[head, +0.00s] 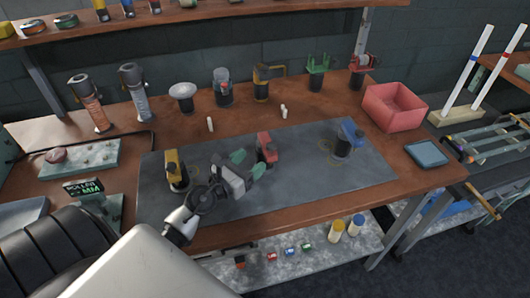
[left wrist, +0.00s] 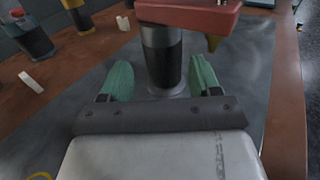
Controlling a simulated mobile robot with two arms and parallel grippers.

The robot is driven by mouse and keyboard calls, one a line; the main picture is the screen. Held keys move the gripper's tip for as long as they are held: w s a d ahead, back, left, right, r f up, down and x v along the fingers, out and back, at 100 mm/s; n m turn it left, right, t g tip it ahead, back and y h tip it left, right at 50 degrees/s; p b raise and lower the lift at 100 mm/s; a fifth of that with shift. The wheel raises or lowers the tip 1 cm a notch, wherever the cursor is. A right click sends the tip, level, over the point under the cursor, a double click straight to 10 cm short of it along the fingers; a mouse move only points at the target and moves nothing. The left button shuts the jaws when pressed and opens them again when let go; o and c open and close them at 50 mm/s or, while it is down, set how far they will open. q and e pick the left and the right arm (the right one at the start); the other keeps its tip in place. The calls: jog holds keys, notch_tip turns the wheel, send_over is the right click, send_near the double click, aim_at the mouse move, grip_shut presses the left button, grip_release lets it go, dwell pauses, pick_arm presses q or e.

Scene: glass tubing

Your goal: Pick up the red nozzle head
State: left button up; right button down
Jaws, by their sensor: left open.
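The red nozzle head (head: 266,143) stands upright on the dark grey mat (head: 310,182), on a dark cylindrical base. In the left wrist view its red top (left wrist: 190,14) is at the upper edge and partly cut off. Its dark and metallic cylinder (left wrist: 162,65) stands between and beyond my fingers. My left gripper (head: 248,163) is open, with green fingers spread just left of the red head in the head view. In the left wrist view the left gripper (left wrist: 161,82) has a finger on each side of the cylinder, with no clear contact. My right gripper is not in view.
A yellow-topped head (head: 174,164) and a blue-topped head (head: 351,130) stand on the mat. A red bin (head: 393,108) and a blue tablet-like pad (head: 426,154) are at the right. Small white pieces (head: 210,124) lie behind the mat. Several fittings line the back.

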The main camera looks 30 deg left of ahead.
aim_at(259, 156)
pick_arm(q)
jog(key=w, duration=0.3)
jog(key=w+d, duration=0.1)
jog(key=w, duration=0.1)
jog(key=shift+w+f+p, duration=0.2)
jog(key=shift+p, duration=0.15)
jog(key=shift+s, duration=0.1)
jog(key=c, duration=0.9)
jog(key=shift+r, duration=0.15)
